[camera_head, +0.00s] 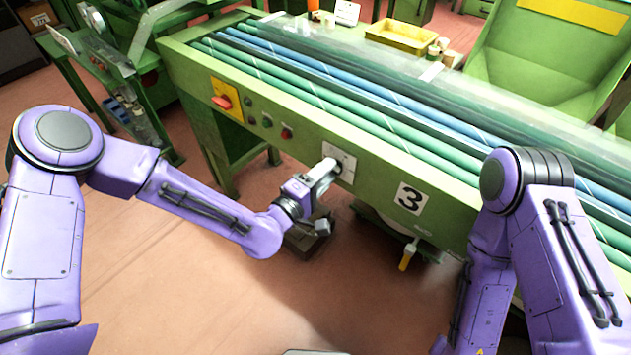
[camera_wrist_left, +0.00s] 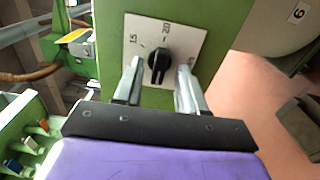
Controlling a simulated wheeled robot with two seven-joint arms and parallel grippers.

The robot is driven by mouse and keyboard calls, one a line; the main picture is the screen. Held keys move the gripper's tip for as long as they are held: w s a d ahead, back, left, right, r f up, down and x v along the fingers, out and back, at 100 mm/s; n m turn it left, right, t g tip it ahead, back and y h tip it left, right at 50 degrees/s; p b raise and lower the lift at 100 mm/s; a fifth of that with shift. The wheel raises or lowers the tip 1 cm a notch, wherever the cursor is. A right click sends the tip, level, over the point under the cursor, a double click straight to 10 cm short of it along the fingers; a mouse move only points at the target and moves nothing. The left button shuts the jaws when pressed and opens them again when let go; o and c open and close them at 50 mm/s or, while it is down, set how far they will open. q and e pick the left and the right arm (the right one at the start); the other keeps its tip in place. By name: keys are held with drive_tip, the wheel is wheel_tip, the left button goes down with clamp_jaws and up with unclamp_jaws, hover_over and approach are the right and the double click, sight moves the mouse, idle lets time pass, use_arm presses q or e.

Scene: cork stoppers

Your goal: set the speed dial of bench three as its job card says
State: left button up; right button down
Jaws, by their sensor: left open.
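The speed dial is a black knob (camera_wrist_left: 158,66) on a white square plate (camera_wrist_left: 190,42) in the left wrist view. The plate reads 15 and 20, with another mark at its right partly behind a finger. A pale line shows on the knob's lower part, but its exact setting is hard to tell. In the head view the plate (camera_head: 347,160) sits on the green front of bench three (camera_head: 385,165), left of the "3" sign (camera_head: 411,198). My left gripper (camera_head: 332,172) is open at the dial, one finger on each side of the knob. My right gripper is out of view.
A red switch on a yellow plate (camera_head: 226,94) and several small buttons lie left along the bench front. A yellow-handled item (camera_head: 408,256) hangs below the "3". A white card (camera_head: 347,12) stands at the back, too small to read. A yellow tray (camera_head: 400,37) is nearby.

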use_arm(q)
drive_tip(key=b+v, duration=0.1)
drive_tip(key=v, duration=0.8)
drive_tip(key=shift+s+a, duration=0.15)
